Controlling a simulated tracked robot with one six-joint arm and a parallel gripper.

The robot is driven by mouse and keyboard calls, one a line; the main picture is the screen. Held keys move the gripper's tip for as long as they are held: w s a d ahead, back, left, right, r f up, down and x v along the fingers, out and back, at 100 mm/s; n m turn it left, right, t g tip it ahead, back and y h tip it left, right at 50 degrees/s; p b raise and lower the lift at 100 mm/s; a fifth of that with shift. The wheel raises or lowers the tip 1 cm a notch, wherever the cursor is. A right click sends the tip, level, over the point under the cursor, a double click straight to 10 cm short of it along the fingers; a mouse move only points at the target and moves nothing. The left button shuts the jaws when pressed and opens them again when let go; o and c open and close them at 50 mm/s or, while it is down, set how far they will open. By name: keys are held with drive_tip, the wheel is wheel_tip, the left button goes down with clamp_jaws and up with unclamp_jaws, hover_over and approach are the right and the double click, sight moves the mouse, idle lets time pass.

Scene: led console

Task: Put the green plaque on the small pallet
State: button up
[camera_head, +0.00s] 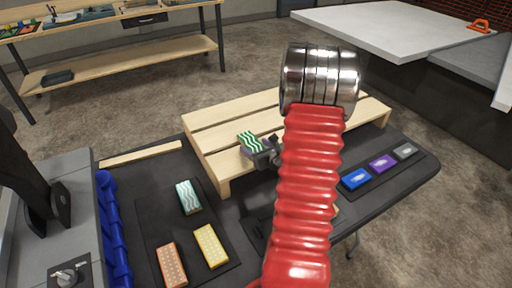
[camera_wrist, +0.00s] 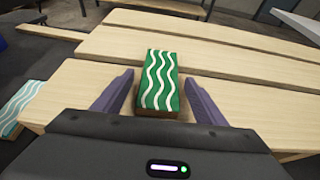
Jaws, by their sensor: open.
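The green plaque (camera_head: 250,142) with white wavy lines lies on the slats of the small wooden pallet (camera_head: 222,124). In the wrist view the green plaque (camera_wrist: 159,80) rests on a pallet slat (camera_wrist: 245,103), between my two fingers and apart from both. My gripper (camera_wrist: 160,88) is open, with purple fingers either side of the plaque. In the head view my red arm hides most of the gripper and the right middle of the pallet.
A teal wavy plaque (camera_head: 188,197), an orange plaque (camera_head: 172,264) and a yellow plaque (camera_head: 211,245) lie on a dark mat left of my arm. Blue (camera_head: 356,179), purple (camera_head: 382,165) and grey (camera_head: 405,151) blocks lie on the right. A wooden strip (camera_head: 140,155) lies left of the pallet.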

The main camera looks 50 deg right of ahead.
drive_tip(key=shift+s+r, duration=0.1)
drive_tip(key=v, duration=1.1)
drive_tip(key=shift+s, duration=0.4)
drive_tip(key=shift+a+r, duration=0.1)
drive_tip(key=shift+r, duration=0.05)
